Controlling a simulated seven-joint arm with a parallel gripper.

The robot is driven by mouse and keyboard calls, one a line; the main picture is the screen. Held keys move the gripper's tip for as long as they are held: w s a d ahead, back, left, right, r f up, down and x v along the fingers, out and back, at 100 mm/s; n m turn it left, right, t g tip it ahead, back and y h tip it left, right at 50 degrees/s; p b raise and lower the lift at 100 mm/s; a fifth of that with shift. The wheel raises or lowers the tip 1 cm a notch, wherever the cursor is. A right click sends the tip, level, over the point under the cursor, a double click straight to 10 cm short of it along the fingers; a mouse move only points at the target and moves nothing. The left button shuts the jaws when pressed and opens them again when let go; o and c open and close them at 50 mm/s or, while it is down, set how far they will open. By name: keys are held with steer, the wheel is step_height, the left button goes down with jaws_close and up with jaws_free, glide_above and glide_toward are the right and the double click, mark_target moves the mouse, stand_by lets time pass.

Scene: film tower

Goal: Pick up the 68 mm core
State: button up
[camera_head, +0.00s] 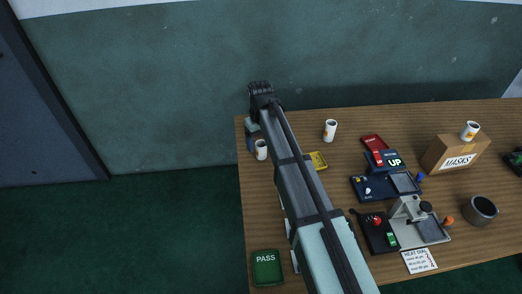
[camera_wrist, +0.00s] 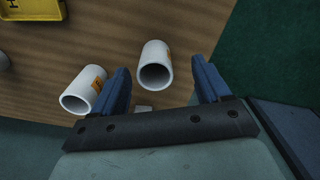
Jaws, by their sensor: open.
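Two white hollow cores with orange labels show in the wrist view. One core (camera_wrist: 155,66) lies between the fingertips of my open gripper (camera_wrist: 160,66), with a gap on either side. The other core (camera_wrist: 84,91) is just outside the left finger. In the head view, one white core (camera_head: 261,150) stands at the table's left end beside my gripper (camera_head: 251,138), which is mostly hidden by my arm. Another white core (camera_head: 330,131) stands at the back, and one (camera_head: 470,131) on a box. The labels are too small to read, so I cannot tell which is 68 mm.
A yellow tray (camera_head: 317,160) is partly behind my arm. Right of it are a blue UP unit (camera_head: 385,160), a black-based press (camera_head: 408,215), a MASKS box (camera_head: 455,155) and a dark grey ring (camera_head: 481,209). A green PASS tray (camera_head: 267,268) sits at the front left. The table's left edge is close.

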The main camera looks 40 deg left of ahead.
mark_target(261, 150)
steer(key=shift+w+a+f, duration=0.1)
steer(key=shift+w+f, duration=0.15)
steer(key=shift+f, duration=1.15)
steer(key=shift+w+a+f, duration=0.1)
steer(key=shift+w+f, duration=0.1)
steer(key=shift+f, duration=1.2)
steer(key=c, duration=1.1)
